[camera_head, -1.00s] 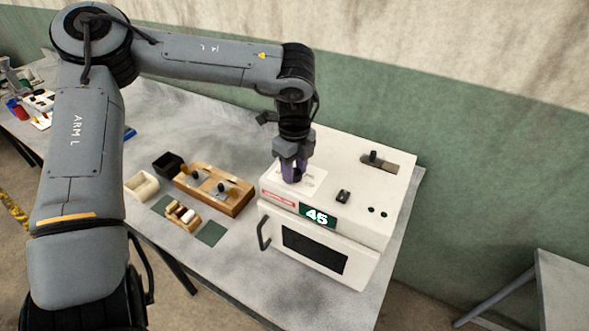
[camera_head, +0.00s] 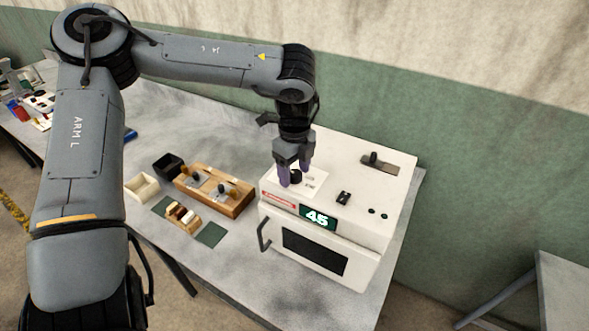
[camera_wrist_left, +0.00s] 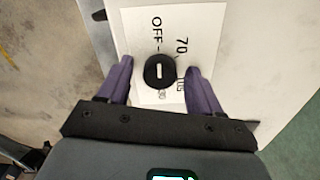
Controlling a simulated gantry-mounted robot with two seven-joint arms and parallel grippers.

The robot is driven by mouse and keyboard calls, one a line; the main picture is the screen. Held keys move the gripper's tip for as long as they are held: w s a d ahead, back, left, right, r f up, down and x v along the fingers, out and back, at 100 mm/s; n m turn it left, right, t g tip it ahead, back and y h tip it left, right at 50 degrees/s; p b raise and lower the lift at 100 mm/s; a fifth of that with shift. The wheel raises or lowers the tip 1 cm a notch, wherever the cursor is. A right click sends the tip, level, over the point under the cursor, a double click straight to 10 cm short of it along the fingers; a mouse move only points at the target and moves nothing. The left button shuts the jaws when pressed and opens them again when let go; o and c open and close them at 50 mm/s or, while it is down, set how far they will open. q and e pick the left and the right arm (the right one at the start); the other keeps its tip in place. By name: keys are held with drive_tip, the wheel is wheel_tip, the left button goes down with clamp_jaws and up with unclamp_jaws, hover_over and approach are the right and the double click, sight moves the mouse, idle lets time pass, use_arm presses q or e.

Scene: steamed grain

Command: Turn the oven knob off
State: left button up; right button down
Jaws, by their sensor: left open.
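The oven (camera_head: 345,262) is a white box with a dark window and a display (camera_head: 318,217) reading 45. Its round black knob (camera_head: 296,177) sits on a white label plate on the top. In the left wrist view the knob (camera_wrist_left: 160,71) has a short white mark standing upright in the picture. "OFF" is printed above it to the left and "70" above it to the right; another label is partly hidden. My left gripper (camera_head: 294,178) is open, its purple fingers on either side of the knob, with visible gaps. My right gripper is not in view.
The oven top also has a black switch (camera_head: 344,198) and a slotted lever (camera_head: 374,158). A handle (camera_head: 264,236) sticks out at the front left. A wooden tray (camera_head: 238,203), a black box (camera_head: 168,164) and a cream box (camera_head: 142,187) stand to the left.

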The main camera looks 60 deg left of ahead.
sight(294, 173)
use_arm(q)
wheel_tip(294, 173, up, 11)
drive_tip(key=shift+p, duration=0.35)
idle(0.6)
